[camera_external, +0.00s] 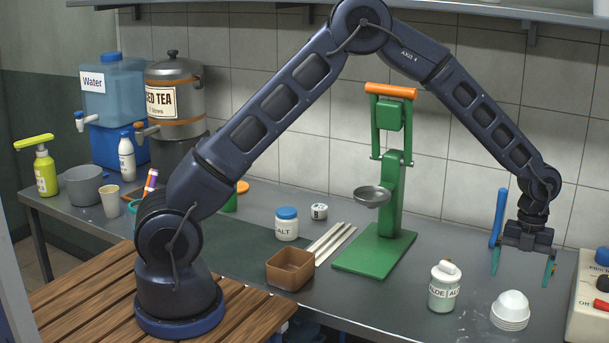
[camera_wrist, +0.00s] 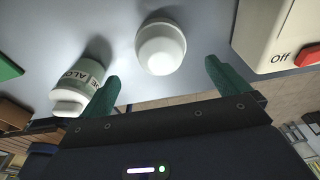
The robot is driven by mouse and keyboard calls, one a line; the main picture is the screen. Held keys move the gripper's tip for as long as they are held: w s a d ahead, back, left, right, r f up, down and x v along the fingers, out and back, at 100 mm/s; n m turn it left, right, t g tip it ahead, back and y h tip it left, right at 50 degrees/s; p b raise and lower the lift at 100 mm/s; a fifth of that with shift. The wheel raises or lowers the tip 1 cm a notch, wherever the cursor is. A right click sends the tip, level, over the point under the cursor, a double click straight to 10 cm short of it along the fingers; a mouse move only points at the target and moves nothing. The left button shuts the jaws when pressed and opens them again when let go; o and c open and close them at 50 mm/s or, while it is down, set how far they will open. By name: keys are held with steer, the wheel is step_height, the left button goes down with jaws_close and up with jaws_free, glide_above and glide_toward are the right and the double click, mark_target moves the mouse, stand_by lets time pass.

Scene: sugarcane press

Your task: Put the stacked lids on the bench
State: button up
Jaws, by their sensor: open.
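The stacked white lids (camera_external: 510,310) stand on the grey bench (camera_external: 440,322) near its front right, dome side up, several ridged rims showing below the top one. In the wrist view the stack (camera_wrist: 161,46) looks like one round white dome, ahead of and between the fingers. My gripper (camera_external: 522,267) is open and empty, with green fingers pointing down. It is above the bench and apart from the lids. In the wrist view its fingertips (camera_wrist: 162,72) are spread wider than the stack.
A control box with buttons (camera_external: 590,300) stands close on the right. The green press (camera_external: 390,190) is further left, with a brown box (camera_external: 290,272) beyond it. A blue upright rod (camera_external: 498,215) is behind my gripper.

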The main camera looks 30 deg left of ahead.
steer(key=shift+w+r, duration=0.2)
steer(key=shift+r, duration=1.1)
steer(key=shift+w+a+r, duration=0.15)
steer(key=shift+a+r, duration=0.05)
steer(key=shift+r, duration=0.05)
steer(key=w+a+r+n+t, duration=0.1)
steer(key=w+a+r+n, duration=0.1)
steer(key=a+r+n, duration=0.5)
steer(key=w+a+r+n+t, duration=0.1)
steer(key=w+a+r, duration=0.2)
steer(key=a+r, duration=0.5)
steer(key=w+a+r+n, duration=0.2)
steer(key=a+r+n, duration=0.2)
steer(key=a, duration=0.7)
steer(key=s+a+r+n+t, duration=0.1)
steer(key=s+a+r+n, duration=0.15)
steer(key=a, duration=0.35)
steer(key=s+a+r+n, duration=0.1)
steer(key=a+r+n, duration=0.2)
steer(key=a, duration=0.3)
steer(key=s+a+r+n+t, duration=0.1)
steer(key=a+r+n, duration=0.15)
steer(key=a, duration=0.35)
steer(key=s+a+n+t, duration=0.2)
steer(key=s+a+n, duration=1.4)
steer(key=s+a, duration=0.2)
steer(key=shift+s+a+f, duration=0.3)
steer(key=shift+s+a, duration=0.1)
steer(key=shift+a, duration=0.7)
